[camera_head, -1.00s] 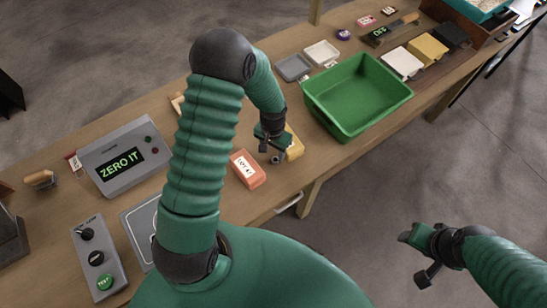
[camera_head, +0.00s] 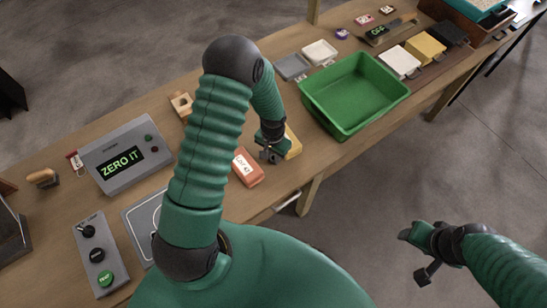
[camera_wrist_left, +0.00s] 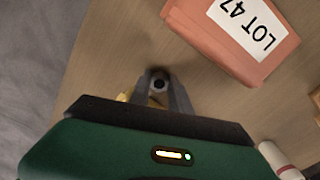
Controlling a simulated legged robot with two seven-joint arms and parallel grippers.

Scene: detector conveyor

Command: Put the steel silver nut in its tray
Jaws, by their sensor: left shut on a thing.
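My left gripper (camera_head: 269,154) is low over the bench, beside an orange-red "LOT 47" box (camera_head: 247,167) and a yellow block (camera_head: 293,143). In the left wrist view its fingers are shut on the nut (camera_wrist_left: 160,84), a small grey ring with a dark hole. In the head view the nut is too small to make out clearly at the fingertips. A grey tray (camera_head: 292,67) and a white tray (camera_head: 320,52) lie at the back of the bench, left of a green bin (camera_head: 316,103). My right gripper (camera_head: 420,255) hangs over the floor, off the bench.
A grey "ZERO IT" display box (camera_head: 121,154) and a control panel with knobs (camera_head: 97,255) stand at the left. A wooden block with a hole (camera_head: 181,105) lies behind my left arm. White, yellow and black blocks line the bench beyond the bin.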

